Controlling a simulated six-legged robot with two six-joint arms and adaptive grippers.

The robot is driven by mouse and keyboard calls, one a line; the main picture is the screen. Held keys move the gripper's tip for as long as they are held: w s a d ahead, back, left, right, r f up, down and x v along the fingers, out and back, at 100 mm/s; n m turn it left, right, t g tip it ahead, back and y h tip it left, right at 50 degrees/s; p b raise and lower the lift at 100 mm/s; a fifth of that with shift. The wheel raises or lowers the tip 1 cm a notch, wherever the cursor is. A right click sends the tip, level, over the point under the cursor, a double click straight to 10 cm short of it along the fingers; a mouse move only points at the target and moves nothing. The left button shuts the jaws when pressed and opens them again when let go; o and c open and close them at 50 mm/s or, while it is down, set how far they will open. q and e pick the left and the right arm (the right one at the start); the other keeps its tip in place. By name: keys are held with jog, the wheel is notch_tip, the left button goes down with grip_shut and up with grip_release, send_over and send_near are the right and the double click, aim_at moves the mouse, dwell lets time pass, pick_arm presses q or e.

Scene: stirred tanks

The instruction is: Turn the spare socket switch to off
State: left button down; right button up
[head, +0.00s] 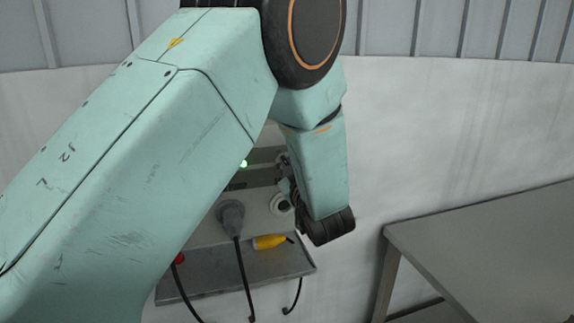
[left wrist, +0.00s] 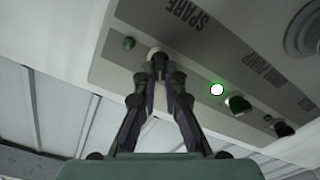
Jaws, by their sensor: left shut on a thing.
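The spare socket switch (left wrist: 154,50) shows in the left wrist view as a small pale knob between my left fingertips, partly covered by them. My left gripper (left wrist: 157,66) is shut on it. The upside-down label SPARE (left wrist: 183,15) is beside it, and a dark, unlit green lamp (left wrist: 129,43) is close to its left. Which way the switch points cannot be told. In the head view, my left arm hides much of the panel, and the gripper (head: 287,187) shows only in part at the panel's right side. My right gripper is not in view.
A lit green lamp (left wrist: 217,90) and dark knobs (left wrist: 237,104) sit by the MAIN PUMP label (left wrist: 281,70). In the head view, a grey plug (head: 230,214) with a cable hangs above a tray (head: 216,276) holding a yellow connector (head: 269,241). A table (head: 480,240) stands right.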

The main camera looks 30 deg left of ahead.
pick_arm(q)
jog(key=c, duration=1.5)
grip_release()
jog(key=shift+w, duration=0.15)
jog(key=shift+o, duration=0.3)
jog(key=shift+w+a+f, duration=0.1)
jog(key=shift+a+f, duration=0.05)
notch_tip(320, 180, up, 10)
